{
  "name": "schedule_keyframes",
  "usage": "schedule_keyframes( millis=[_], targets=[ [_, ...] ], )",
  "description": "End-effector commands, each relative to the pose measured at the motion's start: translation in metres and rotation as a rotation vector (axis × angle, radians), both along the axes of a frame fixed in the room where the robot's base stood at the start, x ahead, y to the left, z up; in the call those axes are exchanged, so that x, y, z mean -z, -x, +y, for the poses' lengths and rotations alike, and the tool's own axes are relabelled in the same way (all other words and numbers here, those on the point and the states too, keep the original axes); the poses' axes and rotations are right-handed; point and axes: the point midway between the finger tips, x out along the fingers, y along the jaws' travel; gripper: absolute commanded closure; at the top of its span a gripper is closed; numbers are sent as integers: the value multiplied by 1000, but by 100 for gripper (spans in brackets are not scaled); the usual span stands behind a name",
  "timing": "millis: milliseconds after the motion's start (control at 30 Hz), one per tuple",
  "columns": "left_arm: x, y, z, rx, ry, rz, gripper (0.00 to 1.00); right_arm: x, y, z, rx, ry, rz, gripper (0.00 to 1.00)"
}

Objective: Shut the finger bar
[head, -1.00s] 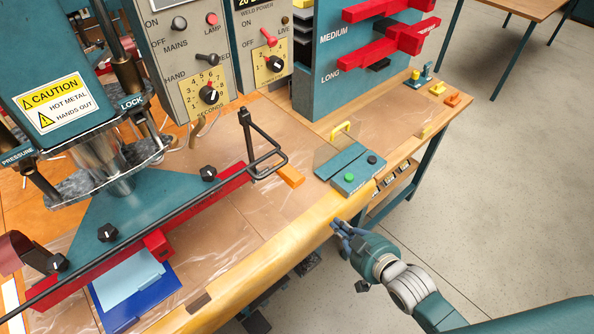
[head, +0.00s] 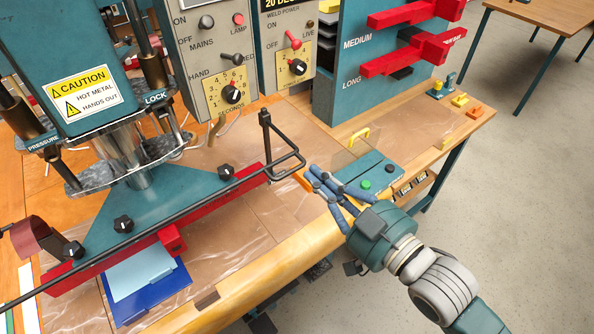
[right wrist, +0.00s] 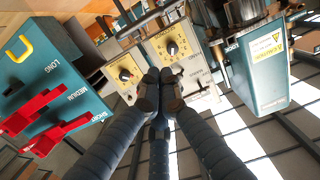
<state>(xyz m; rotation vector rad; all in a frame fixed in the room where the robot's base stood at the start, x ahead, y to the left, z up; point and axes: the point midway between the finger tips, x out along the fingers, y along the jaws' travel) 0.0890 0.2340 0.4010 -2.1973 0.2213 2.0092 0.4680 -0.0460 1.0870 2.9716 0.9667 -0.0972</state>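The black finger bar (head: 150,231) runs diagonally along the front of the press, close to the red strip (head: 215,202). Its right end has a bent loop (head: 288,168) beside a black upright post (head: 265,140). I cannot tell how far the bar stands from the red strip. My right gripper (head: 313,178) is just to the right of the loop, above the bench. Its fingers come together at the tips and hold nothing. The fingers also show in the right wrist view (right wrist: 160,78). No contact with the bar is clear. My left gripper is out of view.
A teal box with green and black buttons (head: 375,178) lies just beyond my right fingers. An orange block (head: 302,182) is beside the fingertips. Blue sheets (head: 150,293) lie under the press front. Control boxes (head: 225,70) and a teal rack (head: 352,100) stand behind.

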Motion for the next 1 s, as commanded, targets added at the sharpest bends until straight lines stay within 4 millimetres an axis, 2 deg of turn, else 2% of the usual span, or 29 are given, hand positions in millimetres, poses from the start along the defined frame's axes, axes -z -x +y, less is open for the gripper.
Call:
schedule_keyframes(
  millis=[33, 167, 267, 300, 400, 600, 1000],
  targets=[
    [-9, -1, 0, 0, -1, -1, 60, -6, -11, 8, 0, -3, -2, 100],
    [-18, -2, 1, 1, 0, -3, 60, -4, -34, 25, -1, -2, -1, 100],
    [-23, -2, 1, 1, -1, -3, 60, -2, -50, 37, 0, -1, -1, 100],
    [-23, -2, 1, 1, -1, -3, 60, 6, -52, 39, -1, 2, 5, 100],
    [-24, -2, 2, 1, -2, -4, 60, 25, -53, 39, 0, 4, 5, 100],
    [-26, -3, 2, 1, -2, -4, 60, 40, -55, 41, -1, 3, 0, 100],
    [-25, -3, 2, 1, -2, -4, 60, 43, -55, 41, -1, 3, 0, 100]
  ],
)
